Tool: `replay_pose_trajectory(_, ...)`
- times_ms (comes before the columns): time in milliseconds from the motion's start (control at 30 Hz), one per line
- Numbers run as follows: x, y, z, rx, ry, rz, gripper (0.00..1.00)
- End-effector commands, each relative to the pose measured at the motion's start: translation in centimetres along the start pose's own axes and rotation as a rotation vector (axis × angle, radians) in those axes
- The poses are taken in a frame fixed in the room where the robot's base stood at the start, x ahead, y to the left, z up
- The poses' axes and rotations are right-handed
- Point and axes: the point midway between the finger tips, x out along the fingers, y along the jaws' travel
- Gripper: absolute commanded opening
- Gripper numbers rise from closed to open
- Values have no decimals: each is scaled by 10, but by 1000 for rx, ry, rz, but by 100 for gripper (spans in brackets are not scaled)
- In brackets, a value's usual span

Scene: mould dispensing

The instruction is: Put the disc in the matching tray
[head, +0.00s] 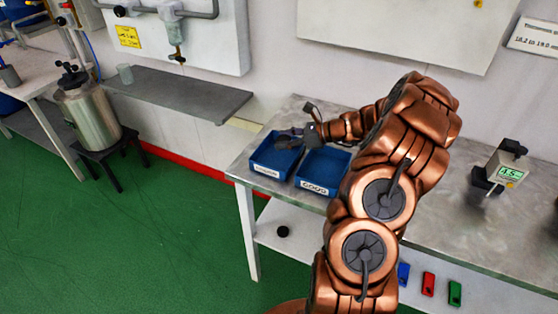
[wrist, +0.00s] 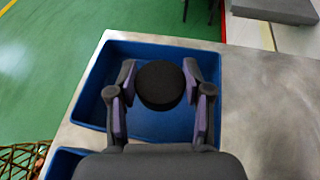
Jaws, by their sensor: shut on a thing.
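My gripper (wrist: 158,88) is shut on a dark round disc (wrist: 160,84), held between its two fingers. In the head view my gripper (head: 291,137) hangs over the left blue tray (head: 262,164). The wrist view shows a blue tray (wrist: 88,105) beneath the disc, with the disc above its floor. The right blue tray (head: 328,168) stands beside the left one. Both trays have white labels on their front walls, too small to read surely. The held disc is hard to make out in the head view.
The trays stand at the left end of a metal table (head: 462,218). A gauge with a green display (head: 499,168) stands at its right. Another dark round piece (head: 283,231) lies on the lower shelf. Small blue, red (head: 428,284) and green blocks are there too.

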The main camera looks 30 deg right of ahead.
Motion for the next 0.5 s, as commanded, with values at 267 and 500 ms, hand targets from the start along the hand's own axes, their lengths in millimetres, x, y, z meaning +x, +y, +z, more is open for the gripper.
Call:
replay_pose_trajectory(267, 7, 0, -13, 0, -1, 1, 16)
replay_pose_trajectory(500, 6, 0, -12, 0, -1, 1, 55)
